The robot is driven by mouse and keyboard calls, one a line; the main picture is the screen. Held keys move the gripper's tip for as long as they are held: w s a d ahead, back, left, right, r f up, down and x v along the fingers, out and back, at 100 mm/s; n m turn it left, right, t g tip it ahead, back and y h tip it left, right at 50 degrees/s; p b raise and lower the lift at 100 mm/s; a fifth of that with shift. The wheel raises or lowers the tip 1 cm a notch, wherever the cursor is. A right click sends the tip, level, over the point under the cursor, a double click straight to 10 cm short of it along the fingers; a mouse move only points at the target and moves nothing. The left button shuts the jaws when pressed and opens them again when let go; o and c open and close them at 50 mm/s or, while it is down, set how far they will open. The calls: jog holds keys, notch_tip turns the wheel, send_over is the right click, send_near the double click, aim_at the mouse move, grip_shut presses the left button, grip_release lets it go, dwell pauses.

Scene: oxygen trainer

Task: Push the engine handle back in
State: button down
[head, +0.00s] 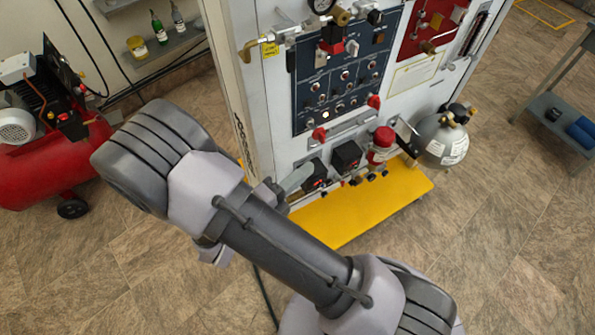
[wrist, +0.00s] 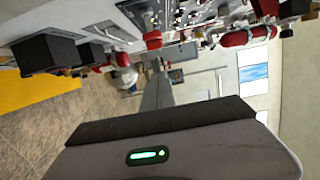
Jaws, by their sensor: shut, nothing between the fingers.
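The white trainer cabinet (head: 277,95) stands at centre with a blue panel (head: 318,85). Two black boxes with red and metal fittings sit low on its front, one (head: 345,155) beside the other (head: 314,172); in the wrist view they show at the upper left (wrist: 50,53). I cannot tell which part is the engine handle; no pulled-out handle shows clearly. My gripper (head: 299,177) is low in front of the cabinet, beside the left black box, partly behind my arm. In the wrist view its shut fingers (wrist: 157,92) point away, with nothing between them. Contact cannot be told.
A yellow base (head: 365,212) juts out under the cabinet. A grey gas cylinder (head: 441,140) stands at its right, next to a red-capped part (head: 381,144). A red compressor (head: 50,150) is at the left.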

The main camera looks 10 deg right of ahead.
aim_at(321, 138)
jog(key=w+d+b, duration=0.1)
jog(key=w, duration=0.1)
jog(key=w+d+b, duration=0.1)
jog(key=w, duration=0.1)
jog(key=w+d+b, duration=0.1)
jog(key=w+d, duration=0.1)
jog(key=shift+w+f, duration=0.15)
jog(key=shift+w, duration=0.1)
jog(key=shift+w+a, duration=0.1)
jog(key=shift+w, duration=0.2)
jog(key=shift+w+a+r+p, duration=0.1)
jog(key=shift+w+a+p, duration=0.15)
jog(key=shift+w+p, duration=0.4)
jog(key=shift+w+a+r+p, duration=0.1)
jog(key=shift+w+a+p, duration=0.1)
jog(key=shift+w+p, duration=0.35)
